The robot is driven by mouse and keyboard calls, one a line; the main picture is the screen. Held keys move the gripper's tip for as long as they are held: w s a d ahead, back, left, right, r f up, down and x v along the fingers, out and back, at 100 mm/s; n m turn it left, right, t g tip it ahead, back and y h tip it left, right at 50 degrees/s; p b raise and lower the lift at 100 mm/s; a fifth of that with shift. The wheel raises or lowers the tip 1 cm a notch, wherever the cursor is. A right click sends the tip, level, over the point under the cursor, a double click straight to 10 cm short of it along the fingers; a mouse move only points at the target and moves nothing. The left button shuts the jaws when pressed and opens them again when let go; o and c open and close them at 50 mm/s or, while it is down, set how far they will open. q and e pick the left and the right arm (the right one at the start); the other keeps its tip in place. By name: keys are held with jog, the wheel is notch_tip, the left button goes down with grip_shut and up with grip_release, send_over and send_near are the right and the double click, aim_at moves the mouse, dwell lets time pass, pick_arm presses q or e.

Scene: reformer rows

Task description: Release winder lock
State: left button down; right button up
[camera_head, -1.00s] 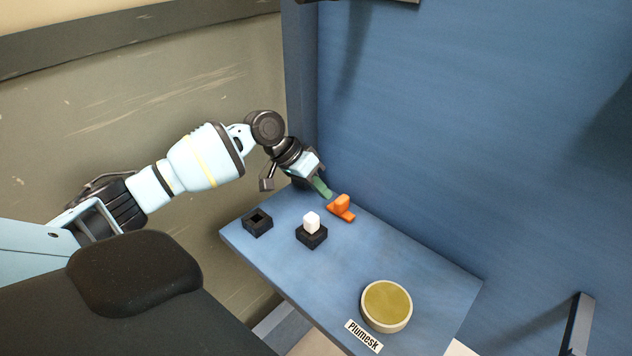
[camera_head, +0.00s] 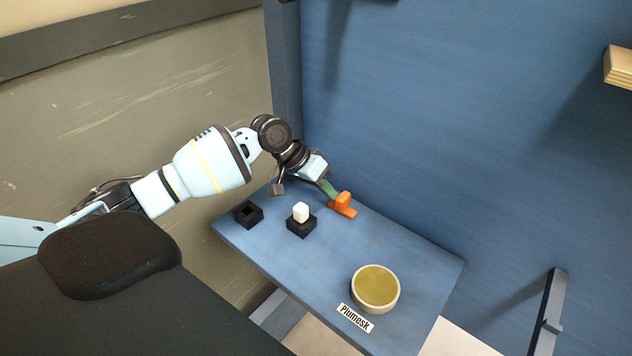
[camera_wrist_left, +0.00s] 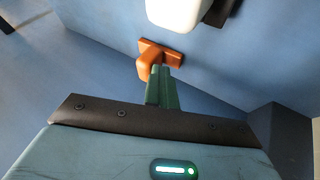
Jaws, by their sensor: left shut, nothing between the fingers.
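An orange block on a flat orange base (camera_head: 344,204), which looks like the winder lock, sits on the blue shelf (camera_head: 420,262) near the back wall. It also shows in the left wrist view (camera_wrist_left: 154,54), just beyond my fingertips. My left gripper (camera_head: 331,191) has green fingers, shut and empty, at the block's left side. The fingers (camera_wrist_left: 163,86) overlap the block's edge in the wrist view; I cannot tell whether they touch it. My right gripper is not in view.
A white cube (camera_head: 301,211) stands on a black base (camera_head: 300,228) near the orange block. A black square socket (camera_head: 248,214) lies at the left. The shelf's right part is clear.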

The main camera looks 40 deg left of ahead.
pick_arm(q)
jog(key=shift+s+d+f, duration=0.1)
jog(key=shift+f, duration=0.05)
jog(key=v, duration=0.8)
dwell(0.7)
